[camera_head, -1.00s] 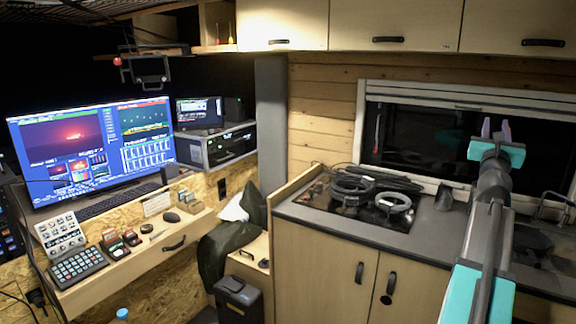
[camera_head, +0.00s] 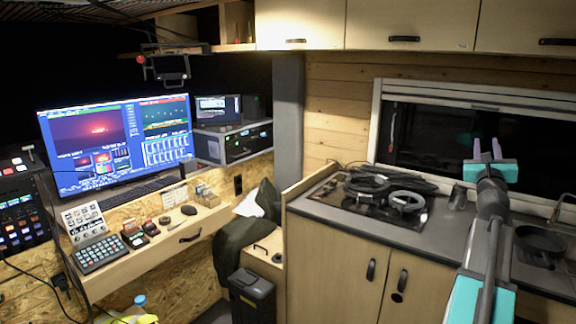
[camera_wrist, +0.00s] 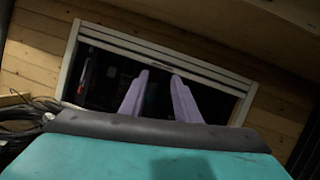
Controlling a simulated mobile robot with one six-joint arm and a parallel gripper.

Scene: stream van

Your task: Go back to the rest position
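My gripper (camera_head: 486,150) is raised on the right of the head view, in front of the window above the counter. In the wrist view its two pale purple fingers (camera_wrist: 158,98) stand apart with nothing between them. The dark window (camera_wrist: 105,75) lies beyond the fingertips. My grey and teal arm rises from the lower right of the head view.
Overhead cabinets (camera_head: 400,22) run along the top. A desk with a large monitor (camera_head: 115,140) and control panels stands at left. A dark bin (camera_head: 252,297) is on the floor.

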